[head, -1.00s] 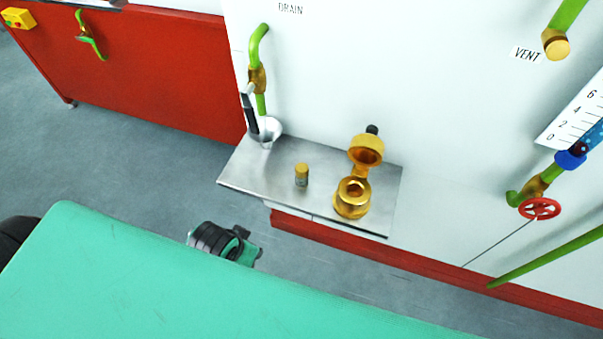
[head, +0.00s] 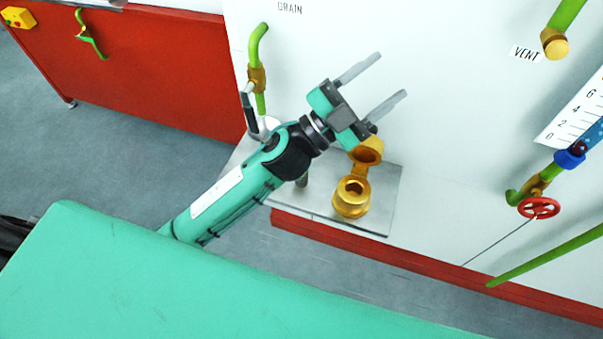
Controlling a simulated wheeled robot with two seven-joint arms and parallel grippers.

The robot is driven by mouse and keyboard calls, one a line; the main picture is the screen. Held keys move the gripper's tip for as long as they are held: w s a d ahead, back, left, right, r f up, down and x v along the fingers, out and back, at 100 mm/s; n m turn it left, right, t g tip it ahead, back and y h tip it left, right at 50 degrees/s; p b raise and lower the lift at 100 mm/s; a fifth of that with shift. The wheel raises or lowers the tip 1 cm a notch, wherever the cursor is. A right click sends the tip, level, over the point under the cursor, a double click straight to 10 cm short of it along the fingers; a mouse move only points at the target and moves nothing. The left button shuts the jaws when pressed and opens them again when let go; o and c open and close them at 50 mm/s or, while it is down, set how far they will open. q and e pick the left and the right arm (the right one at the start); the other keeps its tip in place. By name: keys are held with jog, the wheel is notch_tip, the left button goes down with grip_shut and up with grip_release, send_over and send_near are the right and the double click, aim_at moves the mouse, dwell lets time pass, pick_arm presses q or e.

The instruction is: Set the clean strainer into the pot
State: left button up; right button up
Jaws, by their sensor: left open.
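The brass pot (head: 350,204) stands on the right part of the steel shelf, its round mouth open and facing up. Its hinged brass cap (head: 369,151) is swung back, partly hidden behind my left gripper. A small upright cylinder, which looks like the strainer (head: 302,182), stands on the shelf left of the pot. My left arm covers its top, so I cannot tell how clean it is. My left gripper (head: 392,75) is open and empty, its two grey fingers apart and pointing up and right, in front of the white wall above the pot. My right gripper is not in view.
The steel shelf (head: 386,188) has bare room at its right end. A red handwheel (head: 540,208) and a green pipe (head: 555,256) are at the right.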

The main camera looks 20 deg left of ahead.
pick_arm(q)
jog(key=s+d+r+m+g+h, duration=0.1)
jog(key=s+d+m+g+h, duration=0.45)
jog(key=m+g, duration=0.6)
jog(key=m+g+y, duration=0.6)
jog(key=m+y, duration=0.2)
jog(key=y, duration=1.6)
send_near(301, 175)
jog(key=shift+w+a+f+p, duration=0.1)
jog(key=shift+w+f+p, duration=0.1)
jog(key=shift+f+p, duration=0.4)
jog(key=shift+w+a+f+p, duration=0.1)
jog(key=shift+w+f+p, duration=0.15)
jog(key=shift+f+p, duration=0.35)
jog(key=shift+f, duration=0.25)
notch_tip(301, 175, down, 4)
jog(key=shift+s+r+p, duration=0.15)
jog(key=shift+r+p, duration=0.1)
jog(key=shift+p, duration=0.85)
jog(key=shift+f, duration=0.6)
grip_shut()
